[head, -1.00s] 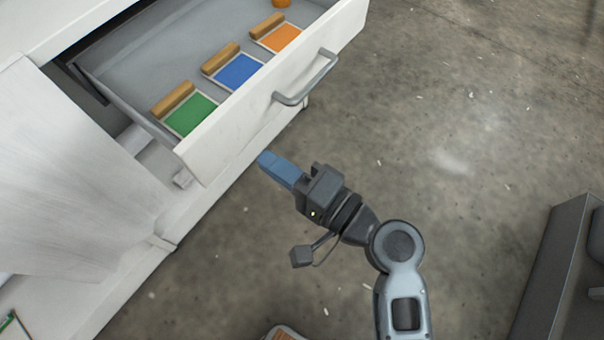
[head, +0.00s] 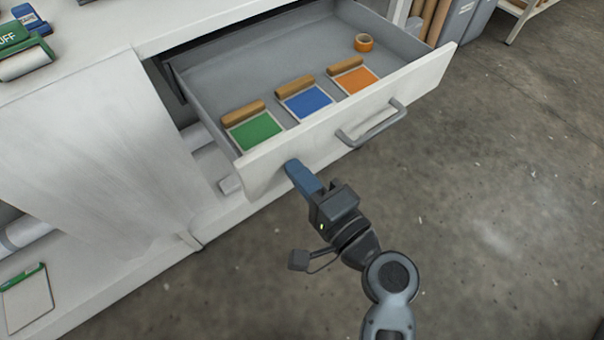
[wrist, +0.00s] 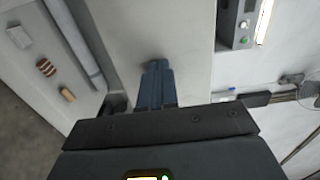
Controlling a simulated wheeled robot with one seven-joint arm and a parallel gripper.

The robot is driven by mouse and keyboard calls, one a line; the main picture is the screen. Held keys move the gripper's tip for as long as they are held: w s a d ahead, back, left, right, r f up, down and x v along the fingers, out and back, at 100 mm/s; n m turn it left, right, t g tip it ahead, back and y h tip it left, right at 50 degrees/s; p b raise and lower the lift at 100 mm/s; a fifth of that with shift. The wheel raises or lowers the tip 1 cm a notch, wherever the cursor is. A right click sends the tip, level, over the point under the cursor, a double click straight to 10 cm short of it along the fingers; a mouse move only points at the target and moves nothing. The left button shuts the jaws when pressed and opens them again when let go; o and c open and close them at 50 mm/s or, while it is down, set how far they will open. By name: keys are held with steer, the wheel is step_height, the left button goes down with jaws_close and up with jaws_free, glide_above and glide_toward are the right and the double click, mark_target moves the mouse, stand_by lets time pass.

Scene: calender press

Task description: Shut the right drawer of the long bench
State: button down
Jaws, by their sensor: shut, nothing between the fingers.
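The right drawer (head: 262,175) of the long bench (head: 150,28) is pulled out, its white front facing the aisle. A grey bar handle (head: 372,126) is fixed on the front. My gripper (head: 292,168) is shut and empty, its blue fingers pointing at the drawer front, left of and below the handle. In the head view the fingertips overlap the front's lower left part; I cannot tell if they touch it. In the wrist view the gripper (wrist: 155,66) points at a pale flat surface.
Inside the drawer lie a green card (head: 254,132), a blue card (head: 306,102), an orange card (head: 357,79) with wooden-handled tools, and an orange tape roll (head: 364,42). A white cloth (head: 95,150) hangs left of the drawer. The concrete floor on the right is clear.

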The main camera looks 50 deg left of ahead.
mark_target(223, 94)
steer(key=a+b, duration=0.4)
steer(key=a, duration=0.5)
steer(key=w+a+b, duration=0.1)
steer(key=a+b, duration=0.3)
steer(key=a, duration=0.5)
steer(key=w+a+b, duration=0.1)
steer(key=a+b, duration=0.3)
steer(key=a, duration=0.5)
steer(key=shift+w+a+f, duration=0.1)
steer(key=shift+a, duration=0.2)
steer(key=shift+a+b, duration=0.45)
steer(key=shift+a, duration=0.1)
steer(key=shift+a+r, duration=0.1)
steer(key=shift+r, duration=0.2)
steer(key=shift+r, duration=0.1)
